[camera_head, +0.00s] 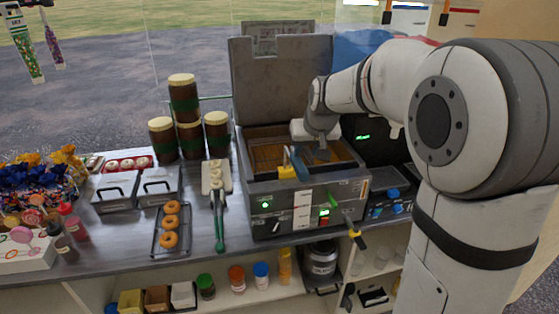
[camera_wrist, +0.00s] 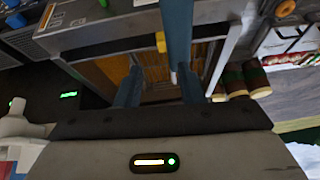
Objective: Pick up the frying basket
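The fryer (camera_head: 236,178) stands on the counter with its grey lid raised and golden oil in its well. The frying basket (camera_head: 268,157) appears as wire mesh low in the well, and it also shows in the wrist view (camera_wrist: 160,90). A blue handle (camera_head: 299,164) rises at the front of the well; it also shows in the wrist view (camera_wrist: 178,30). My gripper (camera_head: 318,152) is over the right part of the well, pointing down. In the wrist view my gripper (camera_wrist: 160,82) has its fingers apart, with the handle's lower end near the right finger. Contact cannot be told.
A yellow block (camera_head: 287,172) sits on the fryer's front rim. Stacked brown jars (camera_head: 189,135) stand left of the fryer. A rack of doughnuts (camera_head: 170,226) and green-handled tongs (camera_head: 219,225) lie on the counter at left. The raised lid (camera_head: 282,80) stands behind the well.

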